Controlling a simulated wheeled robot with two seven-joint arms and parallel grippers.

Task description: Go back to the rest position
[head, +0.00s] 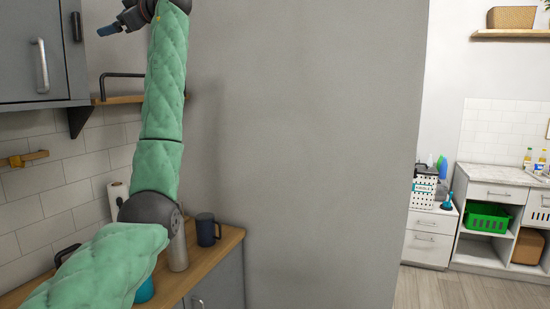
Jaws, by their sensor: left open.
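My left arm, in a green quilted cover, comes in from the lower left of the head view, bends at a dark elbow joint and points up. My left gripper (122,24) is at the top left, beside the grey wall cabinet, with dark fingers pointing left. It is open, and I see nothing between its fingers. The top of the wrist is cut off by the frame edge. My right gripper is not in view.
A wooden counter (228,240) below holds a dark mug (207,230) and a metal bottle (178,252). A grey cabinet (32,50) and a wooden shelf (120,100) are close to the left arm. A plain grey wall (310,150) fills the middle. Open floor (450,290) shows at right.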

